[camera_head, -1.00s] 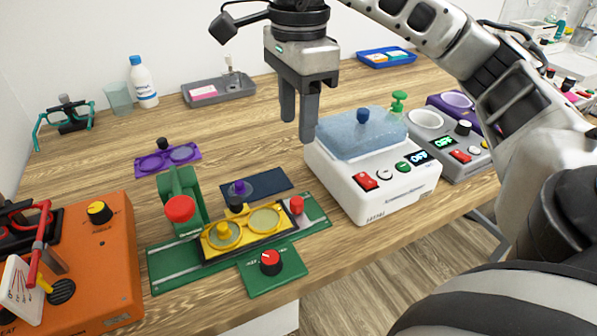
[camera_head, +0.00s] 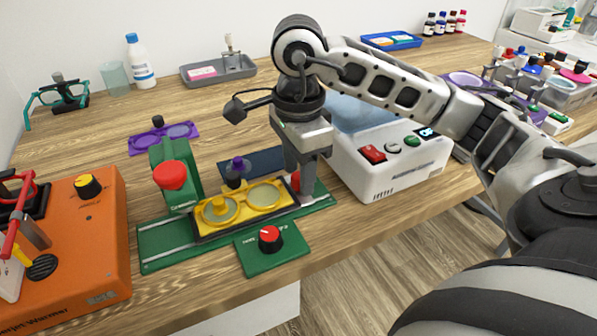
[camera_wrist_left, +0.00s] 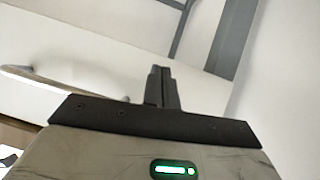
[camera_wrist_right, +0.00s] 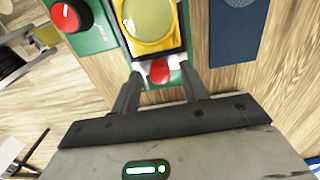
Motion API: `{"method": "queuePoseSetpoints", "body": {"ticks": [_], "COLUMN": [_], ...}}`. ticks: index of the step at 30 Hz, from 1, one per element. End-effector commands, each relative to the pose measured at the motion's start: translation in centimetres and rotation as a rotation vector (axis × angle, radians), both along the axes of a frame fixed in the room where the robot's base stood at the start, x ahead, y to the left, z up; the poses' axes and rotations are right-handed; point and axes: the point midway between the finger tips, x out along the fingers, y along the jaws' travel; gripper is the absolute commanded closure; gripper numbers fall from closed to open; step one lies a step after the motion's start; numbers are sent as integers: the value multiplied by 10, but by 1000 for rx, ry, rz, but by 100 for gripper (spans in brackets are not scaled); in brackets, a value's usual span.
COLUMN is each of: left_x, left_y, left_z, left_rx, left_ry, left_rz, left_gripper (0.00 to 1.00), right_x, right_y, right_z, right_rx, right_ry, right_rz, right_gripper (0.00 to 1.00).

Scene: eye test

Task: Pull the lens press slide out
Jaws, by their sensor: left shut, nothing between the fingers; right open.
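The green lens press (camera_head: 163,240) stands at the front of the table, with a red-topped press head (camera_head: 171,176). Its dark slide carries a yellow glasses frame (camera_head: 240,207) with round lenses; the frame also shows in the right wrist view (camera_wrist_right: 172,42). A red knob sits at the slide's right end and shows in the right wrist view (camera_wrist_right: 160,72). My right gripper (camera_head: 304,190) is open, pointing down, with its fingers on either side of this knob; I cannot tell whether they touch it. My left gripper (camera_wrist_left: 161,72) is shut and empty, seen only in the left wrist view.
A green panel with a red dial (camera_head: 270,238) is in front of the press. An orange warmer (camera_head: 90,245) stands at left, a white machine (camera_head: 390,170) close at right. A dark blue mat (camera_head: 255,161) and purple glasses (camera_head: 163,137) lie behind.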

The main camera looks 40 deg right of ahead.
Motion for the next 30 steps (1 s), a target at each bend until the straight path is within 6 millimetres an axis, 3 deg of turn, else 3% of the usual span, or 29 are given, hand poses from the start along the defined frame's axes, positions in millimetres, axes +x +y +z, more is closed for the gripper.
{"method": "queuePoseSetpoints", "body": {"ticks": [10, 11, 15, 20, 26, 30], "left_x": [-1, -1, -1, -1, 0, 2], "left_y": [0, 0, 0, 0, -1, -2], "left_z": [-1, -1, -2, -5, -16, -9], "left_rx": [0, 0, 0, -1, -15, -28], "left_ry": [3, 3, 3, 2, -2, -15], "left_rz": [2, 2, 2, 2, 3, 5], "left_gripper": [100, 100, 100, 100, 100, 100], "right_x": [0, 0, 0, 0, 1, 0], "right_y": [0, 0, 0, -4, -35, -44], "right_z": [-4, -4, -4, -6, -8, -5], "right_rx": [0, 0, 0, -1, -4, -2], "right_ry": [-1, -1, -1, 0, 0, -1], "right_rz": [0, 0, 0, -2, -7, -2], "right_gripper": [56, 62, 100, 100, 100, 100]}}
